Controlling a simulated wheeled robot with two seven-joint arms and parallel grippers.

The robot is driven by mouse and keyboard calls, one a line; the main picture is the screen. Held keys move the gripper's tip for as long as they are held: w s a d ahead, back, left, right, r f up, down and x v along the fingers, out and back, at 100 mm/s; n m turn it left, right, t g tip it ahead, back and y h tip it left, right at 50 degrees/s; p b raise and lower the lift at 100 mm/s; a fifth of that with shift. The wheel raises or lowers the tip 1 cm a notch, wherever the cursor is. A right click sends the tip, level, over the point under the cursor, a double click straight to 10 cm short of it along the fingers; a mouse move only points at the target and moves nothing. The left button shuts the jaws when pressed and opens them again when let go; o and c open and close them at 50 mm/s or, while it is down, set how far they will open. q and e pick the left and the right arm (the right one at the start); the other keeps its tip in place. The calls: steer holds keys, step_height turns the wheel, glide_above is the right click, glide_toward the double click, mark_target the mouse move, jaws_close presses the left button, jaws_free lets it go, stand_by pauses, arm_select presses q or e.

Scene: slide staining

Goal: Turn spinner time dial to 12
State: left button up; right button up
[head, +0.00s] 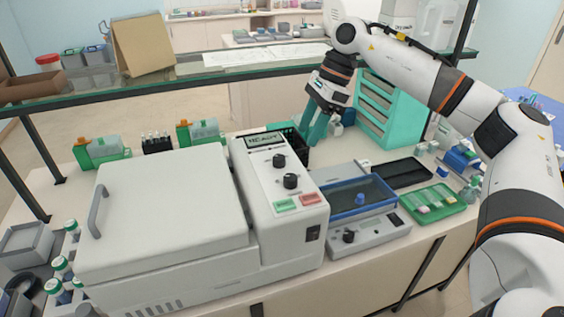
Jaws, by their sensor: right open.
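The spinner (165,205) is the large white machine with a closed lid and a grey handle at the left. Its control panel (265,190) has a display at the top, two black dials, and a green and a red button. The upper dial (279,160) and the lower dial (290,181) are apart from any gripper. Their labels are too small to read, so I cannot tell which one is for time or its setting. My right gripper (313,132) has teal fingers, is open, and points down behind and right of the panel. My left gripper is not in view.
A device with a blue-rimmed tray (380,205) stands right of the spinner, beside a green tray (446,210). A teal drawer cabinet (390,118) is behind. A glass shelf (215,66) spans above the bench.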

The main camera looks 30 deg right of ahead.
mark_target(291, 177)
steer(key=a+f, duration=0.1)
steer(key=s+f+p, duration=0.1)
steer(key=f, duration=0.1)
steer(key=a+f, duration=0.1)
steer(key=f, duration=0.1)
steer(key=shift+s+a+p, duration=0.3)
steer(key=shift+p, duration=0.1)
steer(key=x, duration=0.3)
steer(key=w+p+x, duration=0.1)
steer(key=x, duration=0.1)
steer(key=shift+d, duration=0.1)
steer(key=shift+s+f, duration=0.15)
steer(key=shift+f, duration=0.1)
steer(key=shift+c, duration=1)
steer(key=c, duration=0.8)
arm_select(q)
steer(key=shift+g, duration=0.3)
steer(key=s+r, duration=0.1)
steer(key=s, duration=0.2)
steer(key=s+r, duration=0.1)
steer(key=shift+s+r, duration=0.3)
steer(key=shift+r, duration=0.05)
